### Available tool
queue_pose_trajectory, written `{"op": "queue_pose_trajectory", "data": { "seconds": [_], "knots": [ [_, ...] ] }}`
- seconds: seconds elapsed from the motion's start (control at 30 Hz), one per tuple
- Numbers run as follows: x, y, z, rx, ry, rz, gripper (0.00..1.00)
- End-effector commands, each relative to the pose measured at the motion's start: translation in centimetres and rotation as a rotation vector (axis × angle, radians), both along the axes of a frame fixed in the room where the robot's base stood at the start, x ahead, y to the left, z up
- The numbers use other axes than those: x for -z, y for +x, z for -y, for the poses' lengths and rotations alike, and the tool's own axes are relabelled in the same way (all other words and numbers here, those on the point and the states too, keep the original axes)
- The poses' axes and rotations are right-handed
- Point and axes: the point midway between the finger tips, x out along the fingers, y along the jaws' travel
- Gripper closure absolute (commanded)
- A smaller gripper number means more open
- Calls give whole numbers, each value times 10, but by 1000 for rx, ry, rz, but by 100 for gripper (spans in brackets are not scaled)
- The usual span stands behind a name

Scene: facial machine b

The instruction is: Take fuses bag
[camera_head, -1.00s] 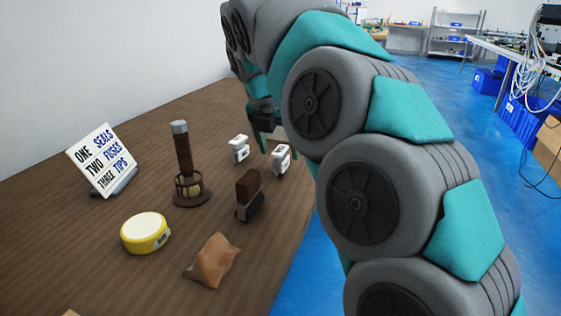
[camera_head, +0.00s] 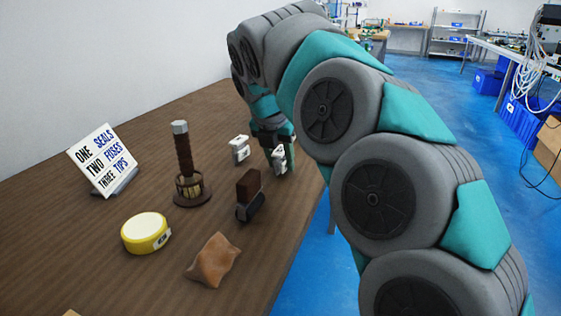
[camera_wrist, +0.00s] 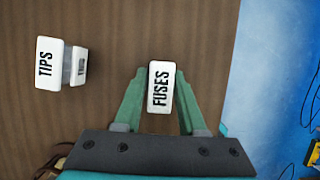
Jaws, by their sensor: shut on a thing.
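The fuses bag (camera_wrist: 161,84) is a small white pack with "FUSES" in black on its top. In the wrist view it sits between the two green fingers of my gripper (camera_wrist: 158,100), which is shut on it. In the head view the bag (camera_head: 278,160) is near the table's right edge, partly covered by my gripper (camera_head: 275,152). I cannot tell whether it touches the table. A similar white pack marked "TIPS" (camera_wrist: 49,63) stands to the left in the wrist view, and it also shows in the head view (camera_head: 239,149), apart from my gripper.
On the brown table (camera_head: 120,290) stand a sign (camera_head: 102,160), a dark-handled tool in a round stand (camera_head: 184,165), a yellow round tin (camera_head: 146,233), a brown-topped brush (camera_head: 249,195) and a brown leather pouch (camera_head: 214,261). A wall borders the left. Blue floor lies right.

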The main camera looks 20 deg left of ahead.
Motion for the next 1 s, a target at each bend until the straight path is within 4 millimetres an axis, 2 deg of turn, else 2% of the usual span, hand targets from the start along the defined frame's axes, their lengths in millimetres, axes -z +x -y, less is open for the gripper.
{"op": "queue_pose_trajectory", "data": {
  "seconds": [0.03,0.17,0.63,1.0],
  "knots": [
    [0,0,0,0,0,0,86],
    [0,0,0,0,0,0,100],
    [-2,0,0,1,0,1,100],
    [-20,0,0,1,-1,0,100]
  ]
}}
